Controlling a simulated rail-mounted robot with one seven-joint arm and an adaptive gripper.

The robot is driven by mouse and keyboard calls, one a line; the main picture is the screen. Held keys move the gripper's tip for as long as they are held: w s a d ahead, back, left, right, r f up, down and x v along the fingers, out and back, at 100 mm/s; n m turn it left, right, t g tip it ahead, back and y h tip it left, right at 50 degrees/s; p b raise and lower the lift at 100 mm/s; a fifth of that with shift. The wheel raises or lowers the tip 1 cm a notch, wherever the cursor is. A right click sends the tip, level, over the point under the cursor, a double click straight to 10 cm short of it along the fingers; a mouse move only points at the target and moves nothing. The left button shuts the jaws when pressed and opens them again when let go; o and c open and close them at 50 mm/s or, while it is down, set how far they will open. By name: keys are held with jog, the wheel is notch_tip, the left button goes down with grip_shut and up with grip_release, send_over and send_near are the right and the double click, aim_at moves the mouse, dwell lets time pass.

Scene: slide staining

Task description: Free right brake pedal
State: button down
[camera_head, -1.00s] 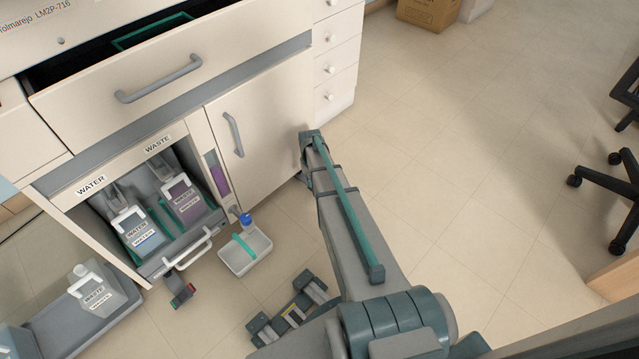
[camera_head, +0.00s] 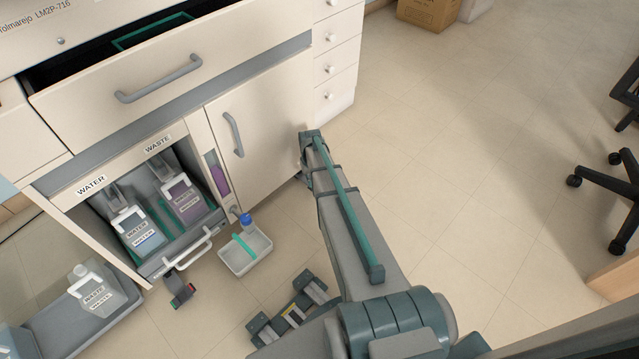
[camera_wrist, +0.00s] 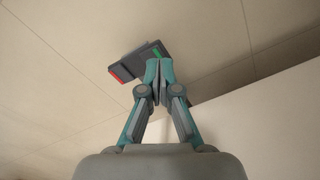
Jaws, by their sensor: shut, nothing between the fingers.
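A dark grey brake pedal (camera_wrist: 138,62) shows in the wrist view, with a red patch at its left end and a green patch near its right end. My gripper (camera_wrist: 158,70) is shut and empty, its fingertips together over the pedal's right part, just below the green patch. I cannot tell whether the tips touch it. In the head view this pedal and my fingertips are hidden behind my arm, by the lower right of the cabinet. Another red and green pedal (camera_head: 182,291) sticks out below the cabinet's left part.
The cabinet (camera_head: 268,120) has an open top drawer (camera_head: 180,75) and a bay with WATER (camera_head: 138,229) and WASTE (camera_head: 184,199) bottles. A white tray (camera_head: 236,262) lies on the floor left of my arm. Floor to the right is clear up to a chair (camera_head: 609,190).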

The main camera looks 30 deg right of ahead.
jog(key=shift+f+b, duration=0.35)
jog(key=shift+f, duration=1.05)
dwell(0.9)
jog(key=shift+r, duration=0.15)
dwell(0.3)
jog(key=shift+r+p, duration=2.95)
jog(key=shift+r, duration=0.95)
jog(key=s+a+r+n+g, duration=0.1)
jog(key=s+a+r+g, duration=0.4)
jog(key=s, duration=0.8)
jog(key=s+a+r+n+g, duration=0.1)
jog(key=s+a+r+g, duration=0.15)
jog(key=s+a, duration=0.85)
jog(key=s+a+r+n+g, duration=0.1)
jog(key=s+a+r+g, duration=0.25)
jog(key=s, duration=1.25)
jog(key=s+r+t+p, duration=0.4)
jog(key=r+p, duration=1)
jog(key=p, duration=2)
jog(key=shift+s+d+r, duration=0.2)
jog(key=shift+s+r, duration=0.2)
jog(key=shift+s, duration=0.05)
